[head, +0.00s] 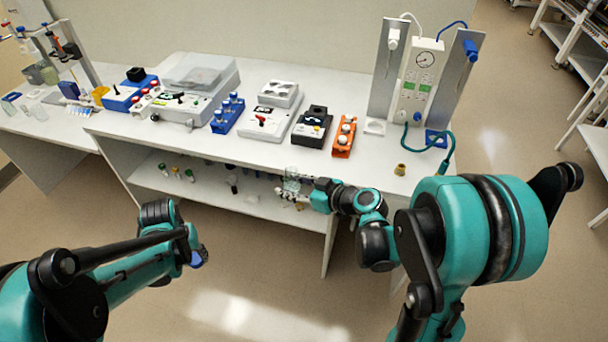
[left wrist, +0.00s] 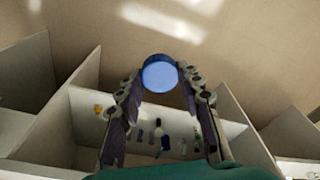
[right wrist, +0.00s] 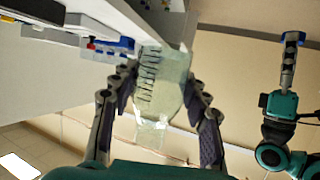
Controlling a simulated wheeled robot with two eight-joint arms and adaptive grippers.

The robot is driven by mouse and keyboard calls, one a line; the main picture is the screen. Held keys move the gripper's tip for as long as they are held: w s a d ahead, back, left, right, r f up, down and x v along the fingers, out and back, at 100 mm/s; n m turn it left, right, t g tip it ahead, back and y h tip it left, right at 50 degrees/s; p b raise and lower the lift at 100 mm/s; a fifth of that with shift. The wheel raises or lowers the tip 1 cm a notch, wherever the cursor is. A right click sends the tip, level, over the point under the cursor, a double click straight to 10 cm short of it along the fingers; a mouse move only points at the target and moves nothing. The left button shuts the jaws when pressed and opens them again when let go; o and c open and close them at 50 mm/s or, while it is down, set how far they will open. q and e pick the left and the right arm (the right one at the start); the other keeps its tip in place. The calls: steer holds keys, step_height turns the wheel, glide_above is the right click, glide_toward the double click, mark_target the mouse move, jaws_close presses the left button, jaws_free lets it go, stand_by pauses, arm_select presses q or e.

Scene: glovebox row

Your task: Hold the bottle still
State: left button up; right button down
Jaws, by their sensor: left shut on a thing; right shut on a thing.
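The bottle (head: 291,184) is clear glass and sits in my right gripper (head: 300,192), in front of the lower shelf of the bench. In the right wrist view the pale, see-through bottle (right wrist: 165,85) lies between both fingers, with a row of dark marks along its side. My right gripper is shut on it. My left gripper (head: 196,256) is lower and to the left, apart from the bottle. It is shut on a round blue cap (left wrist: 160,76), which fills the space between the fingertips. Whether the bottle stands upright is hard to tell.
The white bench (head: 250,150) carries a blue tube rack (head: 228,112), an orange rack (head: 344,136) and a gauge stand (head: 415,85). A small brass-coloured piece (head: 400,169) lies near its front edge. Several small bottles stand on the lower shelf (head: 160,180). The floor in front is clear.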

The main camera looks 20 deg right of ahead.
steer(key=w+a+f+n+g+y, duration=0.1)
steer(key=a+f+n+g+y, duration=0.4)
steer(key=a+n+g, duration=0.3)
steer(key=a+f, duration=0.1)
steer(key=a, duration=0.2)
steer(key=shift+w+f+n, duration=0.15)
steer(key=shift+w+n, duration=0.15)
arm_select(q)
steer(key=w+d+r+m, duration=0.1)
steer(key=w+d+r, duration=0.3)
steer(key=d+r, duration=0.5)
steer(key=w+d+r+m, duration=0.2)
steer(key=w+d+r, duration=0.3)
steer(key=d+r, duration=0.5)
step_height(320, 180, up, 2)
steer(key=shift+d+r+m, duration=0.15)
steer(key=shift+r+m, duration=0.05)
steer(key=shift+m, duration=0.1)
steer(key=shift+w+f, duration=0.1)
steer(key=shift+f, duration=1.95)
